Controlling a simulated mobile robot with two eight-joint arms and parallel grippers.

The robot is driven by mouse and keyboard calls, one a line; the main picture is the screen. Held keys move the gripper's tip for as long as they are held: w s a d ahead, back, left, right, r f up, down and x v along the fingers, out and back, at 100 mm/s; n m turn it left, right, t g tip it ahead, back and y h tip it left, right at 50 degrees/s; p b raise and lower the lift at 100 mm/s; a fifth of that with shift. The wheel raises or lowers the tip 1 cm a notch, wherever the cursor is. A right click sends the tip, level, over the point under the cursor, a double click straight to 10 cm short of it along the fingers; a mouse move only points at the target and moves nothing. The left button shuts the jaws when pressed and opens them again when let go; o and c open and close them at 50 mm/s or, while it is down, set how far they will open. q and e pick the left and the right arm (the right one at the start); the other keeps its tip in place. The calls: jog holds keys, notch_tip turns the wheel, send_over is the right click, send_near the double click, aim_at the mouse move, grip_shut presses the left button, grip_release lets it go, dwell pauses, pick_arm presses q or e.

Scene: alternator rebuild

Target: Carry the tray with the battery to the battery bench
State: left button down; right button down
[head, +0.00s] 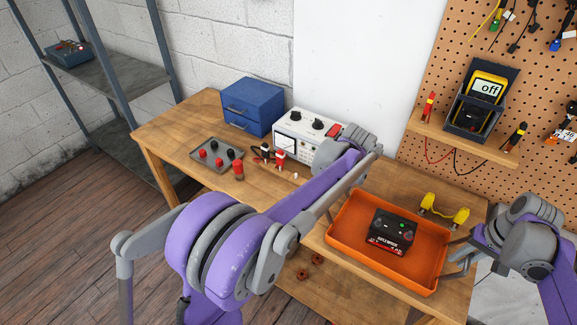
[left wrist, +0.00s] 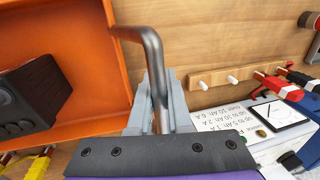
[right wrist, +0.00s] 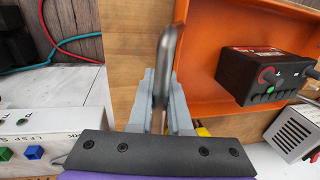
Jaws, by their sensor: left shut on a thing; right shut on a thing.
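An orange tray (head: 345,255) with metal handles at its two ends is over the wooden bench; I cannot tell whether it touches the top. A black battery (head: 393,228) with a red label stands inside, near the middle. My right gripper (head: 457,262) is shut on the tray's right handle; the bent bar (right wrist: 172,60) shows between its fingers in the right wrist view. My left gripper (left wrist: 160,100) is shut on the left handle (left wrist: 150,42) in the left wrist view. In the head view the left arm hides that grip.
A white charger (head: 303,130), a blue drawer box (head: 252,105) and a grey parts tray (head: 214,154) stand left on the bench (head: 170,125). A yellow part (head: 444,211) lies behind the orange tray. A pegboard (head: 440,85) rises behind; shelving (head: 110,70) stands far left.

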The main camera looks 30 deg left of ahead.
pick_arm(q)
jog(key=c, duration=0.9)
grip_release()
jog(key=shift+s, duration=0.1)
pick_arm(e)
jog(key=c, duration=0.9)
grip_release()
jog(key=shift+s, duration=0.1)
pick_arm(q)
jog(key=shift+o, duration=0.3)
pick_arm(e)
jog(key=shift+o, duration=0.3)
jog(key=shift+r, duration=0.2)
pick_arm(q)
notch_tip(320, 180, up, 12)
jog(key=d, duration=0.2)
jog(key=shift+d+f, duration=0.15)
pick_arm(e)
notch_tip(320, 180, up, 11)
jog(key=d, duration=0.2)
jog(key=shift+d+r, duration=0.15)
jog(key=shift+r, duration=0.05)
jog(key=shift+s, duration=0.15)
